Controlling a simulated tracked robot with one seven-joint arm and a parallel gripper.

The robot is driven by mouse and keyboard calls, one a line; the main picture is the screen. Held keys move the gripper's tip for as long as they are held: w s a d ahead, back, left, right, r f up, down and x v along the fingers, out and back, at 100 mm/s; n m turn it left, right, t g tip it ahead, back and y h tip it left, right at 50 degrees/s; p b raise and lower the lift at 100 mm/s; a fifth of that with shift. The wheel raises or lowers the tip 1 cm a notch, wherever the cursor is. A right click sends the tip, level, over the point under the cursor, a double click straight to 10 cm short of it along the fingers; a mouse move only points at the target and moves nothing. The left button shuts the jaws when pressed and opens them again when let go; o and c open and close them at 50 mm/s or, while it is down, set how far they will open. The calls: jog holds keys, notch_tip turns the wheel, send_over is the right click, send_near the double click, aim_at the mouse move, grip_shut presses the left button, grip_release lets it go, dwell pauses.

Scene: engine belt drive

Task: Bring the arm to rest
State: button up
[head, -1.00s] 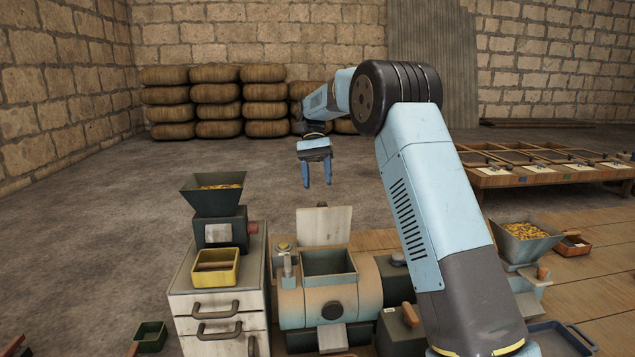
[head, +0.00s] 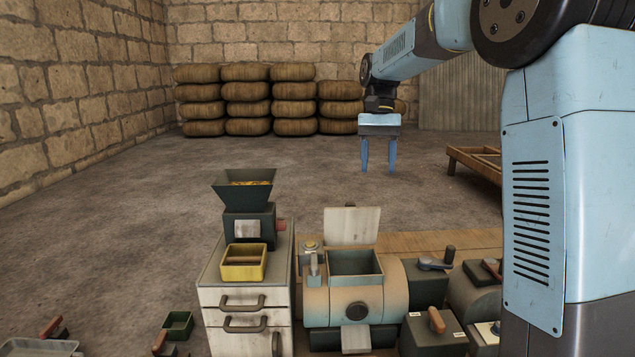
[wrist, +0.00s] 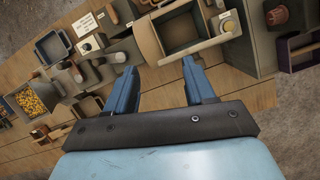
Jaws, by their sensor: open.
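My gripper (head: 378,155) hangs in the air with its two blue fingers pointing down, apart and with nothing between them. In the head view it is above and beyond the cylindrical machine with the open lid (head: 352,226). My arm reaches in from the right side of the head view. In the wrist view my gripper (wrist: 161,88) is open and empty, with the machine's open box (wrist: 178,27) and the wooden bench below it. No finger touches anything.
A drawer cabinet (head: 245,303) carries a yellow tray (head: 244,273) and a hopper machine (head: 247,190). A low wooden table (head: 475,163) stands at right. Stacked sacks (head: 270,99) line the back wall. The floor (head: 150,200) at left is largely clear.

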jog(key=s+d+r+n+t, duration=0.1)
jog(key=s+d+t, duration=0.15)
jog(key=s, duration=0.55)
jog(key=s+d+r+t, duration=0.15)
jog(key=s+d, duration=0.25)
jog(key=s, duration=0.4)
jog(key=s+d+f+t, duration=0.1)
jog(key=s+f+t, duration=0.1)
jog(key=s, duration=0.4)
jog(key=s+d+f+n+t, duration=0.1)
jog(key=s+d+f+t, duration=0.1)
jog(key=s+f, duration=0.3)
jog(key=shift+s+t, duration=0.6)
jog(key=shift+s, duration=0.15)
dwell(0.5)
